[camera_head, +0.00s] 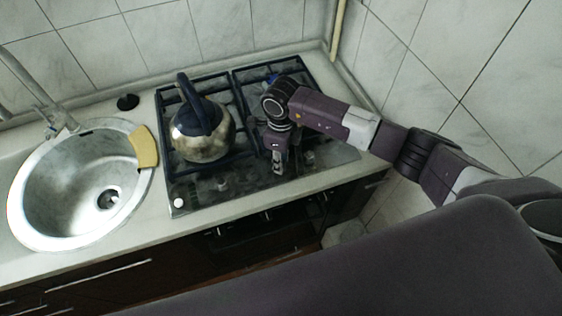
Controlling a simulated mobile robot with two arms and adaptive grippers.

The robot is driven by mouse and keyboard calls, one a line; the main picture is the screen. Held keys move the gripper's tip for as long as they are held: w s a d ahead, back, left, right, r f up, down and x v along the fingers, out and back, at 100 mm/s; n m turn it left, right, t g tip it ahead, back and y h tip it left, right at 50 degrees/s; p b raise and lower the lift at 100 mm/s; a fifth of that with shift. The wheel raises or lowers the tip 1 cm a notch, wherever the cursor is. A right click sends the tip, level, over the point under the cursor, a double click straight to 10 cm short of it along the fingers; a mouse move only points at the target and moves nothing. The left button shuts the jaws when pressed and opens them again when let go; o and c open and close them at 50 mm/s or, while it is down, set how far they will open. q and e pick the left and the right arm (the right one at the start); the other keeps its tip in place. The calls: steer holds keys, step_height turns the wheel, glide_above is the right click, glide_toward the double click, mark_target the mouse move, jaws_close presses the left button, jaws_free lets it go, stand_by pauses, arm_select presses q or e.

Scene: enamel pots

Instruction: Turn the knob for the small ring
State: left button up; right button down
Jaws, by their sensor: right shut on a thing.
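The gas hob (203,194) is a black glass panel with dark grates, set in the counter. Small knobs sit along its front; one dark knob (222,184) shows left of my right gripper, and a pale round spot is at the front left corner. My right gripper (278,168) points down at the front right part of the hob. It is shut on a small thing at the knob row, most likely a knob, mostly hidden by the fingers. Which ring that knob serves I cannot tell. My left gripper is not in view.
A steel kettle (201,143) with a dark blue handle stands on the left grate, left of my right gripper. A round steel sink (75,190) with a yellow cloth or sponge (144,147) on its rim is at the left. Tiled walls close off the back and right.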

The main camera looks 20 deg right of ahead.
steer(key=n+b, duration=1.3)
steer(key=b, duration=0.5)
steer(key=shift+f+b, duration=0.2)
steer(key=shift+b, duration=0.1)
steer(key=shift+r+n+b, duration=0.2)
steer(key=shift+n+b, duration=1)
steer(key=shift+b, duration=0.05)
steer(key=shift+r, duration=0.1)
steer(key=c, duration=1.6)
jaws_free()
